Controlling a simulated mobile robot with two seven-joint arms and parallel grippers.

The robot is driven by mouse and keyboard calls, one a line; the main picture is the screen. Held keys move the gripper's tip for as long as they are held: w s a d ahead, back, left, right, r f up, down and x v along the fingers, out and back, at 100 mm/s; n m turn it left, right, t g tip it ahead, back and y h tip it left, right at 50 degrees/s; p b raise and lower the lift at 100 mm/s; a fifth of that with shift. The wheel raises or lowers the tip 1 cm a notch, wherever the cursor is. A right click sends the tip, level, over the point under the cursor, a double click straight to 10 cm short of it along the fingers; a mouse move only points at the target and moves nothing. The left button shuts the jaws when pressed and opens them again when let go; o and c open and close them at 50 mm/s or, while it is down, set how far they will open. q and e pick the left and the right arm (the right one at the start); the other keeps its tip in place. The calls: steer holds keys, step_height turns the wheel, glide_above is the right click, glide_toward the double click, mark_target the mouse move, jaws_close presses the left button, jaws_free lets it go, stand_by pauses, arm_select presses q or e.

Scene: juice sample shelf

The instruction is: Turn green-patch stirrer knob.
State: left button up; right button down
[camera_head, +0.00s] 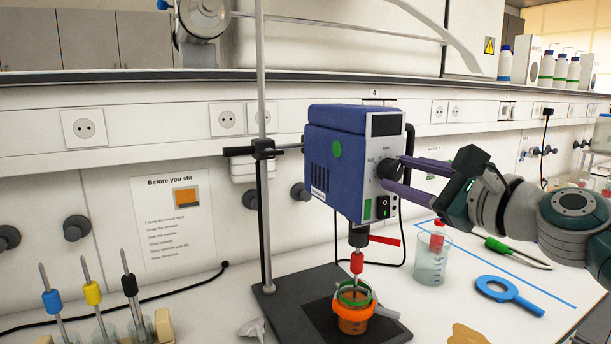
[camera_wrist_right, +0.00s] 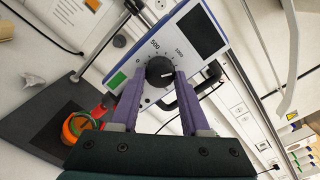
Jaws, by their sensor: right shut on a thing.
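The stirrer (camera_head: 337,170) is a blue box with a pale front, clamped on a stand. A round green patch (camera_head: 337,148) is on its side, and a green rectangle (camera_head: 367,209) is on its front beside a black switch (camera_head: 383,208). Its black knob (camera_wrist_right: 160,70) has a white pointer line and a printed scale around it. My right gripper (camera_wrist_right: 161,84) has its purple fingers shut on the knob, one on each side. In the head view the fingers of this gripper (camera_head: 393,177) partly cover the knob. My left gripper is not in view.
Below the stirrer, an orange cup (camera_head: 353,318) stands on the dark stand base (camera_head: 286,312). A beaker (camera_head: 431,262), a blue ring-shaped tool (camera_head: 510,293) and a green-handled tool (camera_head: 513,252) are at right. Several coloured-handled rods (camera_head: 92,293) stand at left.

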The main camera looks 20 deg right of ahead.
steer(key=n, duration=0.3)
steer(key=shift+n+b, duration=0.35)
steer(key=shift+n, duration=0.05)
steer(key=n, duration=0.6)
steer(key=shift+r+b, duration=0.1)
steer(key=shift+b, duration=0.25)
steer(key=n, duration=0.3)
steer(key=shift+n+h, duration=0.3)
steer(key=n, duration=0.4)
steer(key=shift+a, duration=0.1)
steer(key=n+p, duration=0.1)
steer(key=n, duration=0.2)
steer(key=shift+n, duration=0.4)
steer(key=n, duration=0.3)
steer(key=shift+h, duration=0.3)
steer(key=shift+n+p, duration=0.3)
steer(key=shift+n, duration=1.8)
